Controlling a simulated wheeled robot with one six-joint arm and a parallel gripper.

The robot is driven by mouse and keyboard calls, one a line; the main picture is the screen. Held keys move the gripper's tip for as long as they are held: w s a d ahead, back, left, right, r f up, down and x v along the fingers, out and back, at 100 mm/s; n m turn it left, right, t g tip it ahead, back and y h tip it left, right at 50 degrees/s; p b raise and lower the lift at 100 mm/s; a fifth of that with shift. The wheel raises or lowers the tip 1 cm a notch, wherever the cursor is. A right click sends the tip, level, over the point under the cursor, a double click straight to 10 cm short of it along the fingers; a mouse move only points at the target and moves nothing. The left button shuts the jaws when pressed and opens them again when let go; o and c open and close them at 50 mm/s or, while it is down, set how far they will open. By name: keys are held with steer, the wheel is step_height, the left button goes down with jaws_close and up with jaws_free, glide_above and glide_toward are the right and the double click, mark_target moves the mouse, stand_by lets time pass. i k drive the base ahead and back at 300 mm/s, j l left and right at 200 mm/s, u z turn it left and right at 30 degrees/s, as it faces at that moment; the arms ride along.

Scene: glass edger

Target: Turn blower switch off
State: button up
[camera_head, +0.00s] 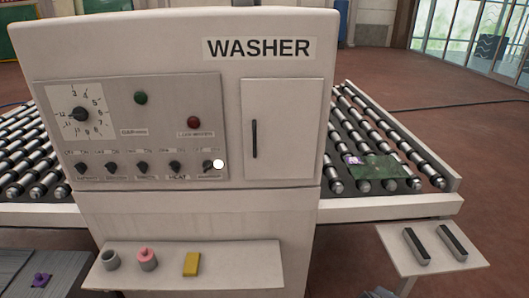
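The washer (285,108) stands in the middle with a grey control panel (195,95) on its left front. Along the panel's bottom runs a row of black switches, including one above a label that seems to read HEAT (175,167). The rightmost switch (208,166) sits apart from the others, its handle pointing right, with a white round spot (218,164) at its tip. The small labels are too blurred to tell which switch is the blower's.
The panel also has a dial (80,114), a green button (141,98) and a red button (194,122). A shelf (225,274) below holds a grey cup, a pink item and a yellow block. Roller conveyors flank the washer; a side table (400,260) stands right.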

mark_target(207, 164)
steer(key=l+z, duration=0.1)
steer(key=i+j+u, duration=0.65)
steer(key=u, duration=0.15)
